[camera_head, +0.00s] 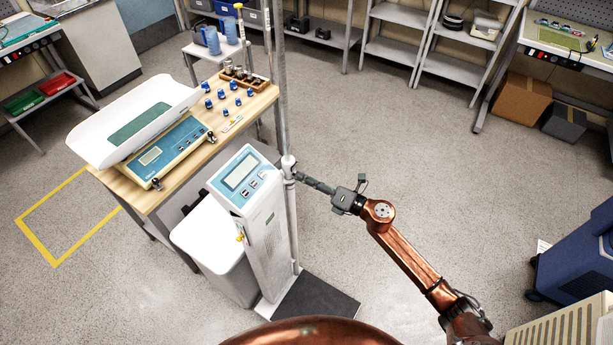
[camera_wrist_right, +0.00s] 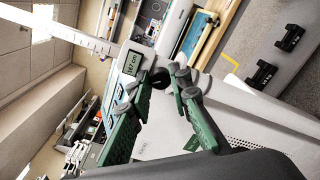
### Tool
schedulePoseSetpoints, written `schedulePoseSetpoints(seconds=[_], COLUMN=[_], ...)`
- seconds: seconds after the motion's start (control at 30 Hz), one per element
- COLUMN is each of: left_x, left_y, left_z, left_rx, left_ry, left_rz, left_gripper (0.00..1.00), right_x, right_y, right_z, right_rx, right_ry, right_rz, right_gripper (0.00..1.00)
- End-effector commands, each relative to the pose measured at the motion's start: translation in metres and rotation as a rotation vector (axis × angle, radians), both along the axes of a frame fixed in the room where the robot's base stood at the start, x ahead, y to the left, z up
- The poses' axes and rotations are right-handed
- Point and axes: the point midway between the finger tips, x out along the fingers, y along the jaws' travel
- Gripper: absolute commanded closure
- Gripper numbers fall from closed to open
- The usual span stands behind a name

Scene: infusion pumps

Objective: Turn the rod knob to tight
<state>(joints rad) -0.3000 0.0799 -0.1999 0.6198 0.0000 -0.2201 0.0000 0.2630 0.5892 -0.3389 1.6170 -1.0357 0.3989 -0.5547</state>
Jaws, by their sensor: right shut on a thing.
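A tall measuring rod (camera_head: 283,95) rises beside the column scale (camera_head: 241,185). A pale collar (camera_head: 288,162) sits around the rod, and the knob is hidden by my fingers in the head view. My right gripper (camera_head: 300,177) reaches the collar from the right. In the right wrist view, its two green fingers (camera_wrist_right: 160,85) close in on the dark round rod knob (camera_wrist_right: 159,77) from both sides. The gripper is shut on it. A small grey display (camera_wrist_right: 132,63) shows a reading in cm beside the knob. The knob's tightness cannot be seen. My left gripper is out of view.
A wooden table (camera_head: 147,199) at the left carries a baby scale (camera_head: 165,150) and several blue-topped weights. A white bin (camera_head: 213,245) stands beside the column scale. The floor (camera_head: 400,140) right of the rod is clear. Shelves (camera_head: 395,50) line the back.

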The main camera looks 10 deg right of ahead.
Motion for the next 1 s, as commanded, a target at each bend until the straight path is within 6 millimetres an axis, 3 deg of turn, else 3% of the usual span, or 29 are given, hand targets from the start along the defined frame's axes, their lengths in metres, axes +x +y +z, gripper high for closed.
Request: schedulePoseSetpoints(seconds=[0.5, 1.0], left_x=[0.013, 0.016], left_y=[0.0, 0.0], left_z=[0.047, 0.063], left_rx=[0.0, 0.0], left_ry=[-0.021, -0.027], left_rz=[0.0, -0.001], left_gripper=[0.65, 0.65], right_x=[0.001, 0.001], right_y=[-0.001, -0.001], right_z=[0.002, -0.002], right_rx=[0.323, 0.465], right_ry=[0.32, 0.461], right_rz=[-0.002, -0.003], right_gripper=[1.0, 1.0])
